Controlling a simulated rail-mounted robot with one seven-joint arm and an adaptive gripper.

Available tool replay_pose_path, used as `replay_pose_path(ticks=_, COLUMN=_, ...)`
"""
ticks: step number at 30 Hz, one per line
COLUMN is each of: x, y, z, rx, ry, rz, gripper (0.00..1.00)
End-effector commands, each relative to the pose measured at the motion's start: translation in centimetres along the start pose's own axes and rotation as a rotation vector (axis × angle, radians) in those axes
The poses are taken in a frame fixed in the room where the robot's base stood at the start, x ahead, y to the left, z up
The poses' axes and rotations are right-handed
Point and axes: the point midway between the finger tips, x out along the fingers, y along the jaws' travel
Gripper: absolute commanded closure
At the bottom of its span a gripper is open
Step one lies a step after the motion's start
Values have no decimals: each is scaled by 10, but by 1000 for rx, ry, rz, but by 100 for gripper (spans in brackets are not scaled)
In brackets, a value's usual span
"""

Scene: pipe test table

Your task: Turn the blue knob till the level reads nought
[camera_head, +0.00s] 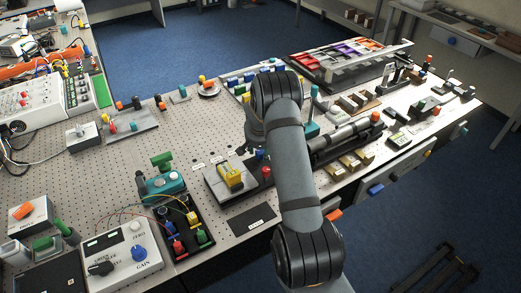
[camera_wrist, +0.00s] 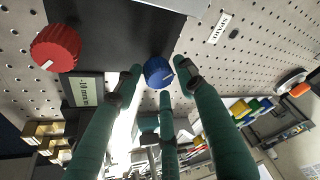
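A blue knob (camera_wrist: 157,72) with a pale pointer line sits near the edge of a dark panel (camera_wrist: 125,30) in the wrist view. My gripper (camera_wrist: 160,82) has three green-sleeved fingers spread around the knob, tips close to it. I cannot tell whether any fingertip touches it. A small level display (camera_wrist: 82,90) is left of the knob; its characters are sideways and too small to read surely. In the head view, a small blue part (camera_head: 260,154) shows beside my arm, which hides my gripper there.
A red knob (camera_wrist: 55,47) stands on the left in the wrist view. Brass blocks (camera_wrist: 42,130) lie below it. In the head view, a white GAIN box (camera_head: 125,255) with another blue knob stands at front left. The perforated table (camera_head: 125,185) has clear patches left of my arm.

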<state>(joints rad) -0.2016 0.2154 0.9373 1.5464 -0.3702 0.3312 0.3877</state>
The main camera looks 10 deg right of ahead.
Motion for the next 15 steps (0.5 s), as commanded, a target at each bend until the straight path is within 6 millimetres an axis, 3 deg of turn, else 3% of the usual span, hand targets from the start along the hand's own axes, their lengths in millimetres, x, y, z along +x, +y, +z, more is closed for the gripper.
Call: replay_pose_path(ticks=15, x=-2, y=-2, z=-5, rx=-4, ry=13, rz=-4, gripper=93)
